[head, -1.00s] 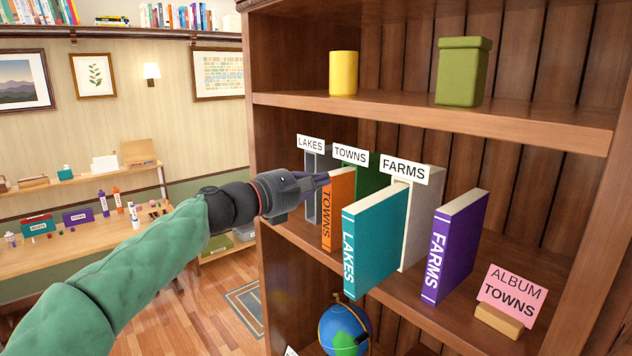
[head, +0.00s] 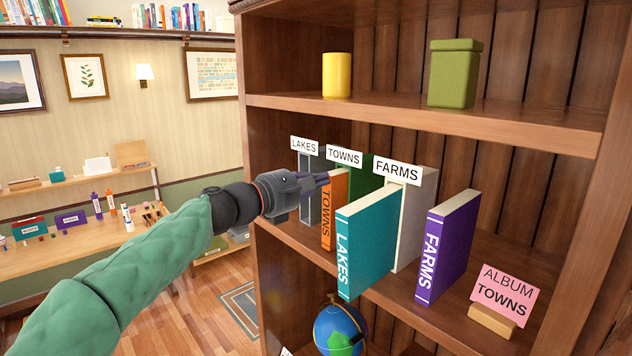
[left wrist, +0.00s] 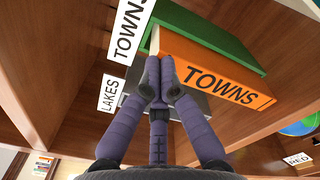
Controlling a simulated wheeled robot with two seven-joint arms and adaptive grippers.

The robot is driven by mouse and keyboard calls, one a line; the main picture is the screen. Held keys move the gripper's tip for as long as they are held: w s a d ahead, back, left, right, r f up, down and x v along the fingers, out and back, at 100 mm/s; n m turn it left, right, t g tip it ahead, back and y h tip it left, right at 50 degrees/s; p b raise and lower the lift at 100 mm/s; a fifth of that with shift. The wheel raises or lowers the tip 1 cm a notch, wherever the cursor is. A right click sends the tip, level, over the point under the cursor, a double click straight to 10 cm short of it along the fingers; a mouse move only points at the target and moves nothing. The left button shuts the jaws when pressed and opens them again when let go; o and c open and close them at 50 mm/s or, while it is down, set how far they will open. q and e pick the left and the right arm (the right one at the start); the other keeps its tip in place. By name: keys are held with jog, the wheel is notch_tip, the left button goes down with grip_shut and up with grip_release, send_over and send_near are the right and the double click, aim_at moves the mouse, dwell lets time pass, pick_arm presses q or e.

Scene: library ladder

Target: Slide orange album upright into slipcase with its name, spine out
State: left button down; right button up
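The orange album (head: 328,220), lettered TOWNS, stands upright with its spine toward me. It is at the mouth of the green slipcase (head: 358,172) under the TOWNS label (head: 344,157) and looks partly inside; its depth is hard to tell. The left wrist view shows its spine (left wrist: 225,88) next to the green case (left wrist: 205,30). My left gripper (head: 326,177) has its fingers together at the upper end of the spine. In the left wrist view the fingertips (left wrist: 160,72) look shut against the spine, not around it. My right gripper is out of view.
The teal LAKES album (head: 368,240) stands just right, in front of the white FARMS slipcase (head: 418,220). The grey LAKES slipcase (head: 309,190) is left. The purple FARMS album (head: 445,245) and a pink ALBUM TOWNS card (head: 505,290) stand farther right.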

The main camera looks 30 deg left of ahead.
pick_arm(q)
jog(key=shift+w+d, duration=0.2)
jog(key=shift+w, duration=0.3)
jog(key=shift+s, duration=0.1)
dwell(0.5)
jog(key=v, duration=1.4)
jog(key=shift+s+a+b, duration=0.2)
jog(key=shift+s+b, duration=0.15)
jog(key=n+p, duration=0.5)
jog(key=n, duration=0.3)
send_near(326, 213)
jog(key=w, duration=0.2)
jog(key=shift+n, duration=0.5)
jog(key=shift+d+x, duration=0.15)
jog(key=shift+x, duration=1.4)
jog(key=shift+d+x, duration=0.15)
jog(key=shift+x, duration=1.4)
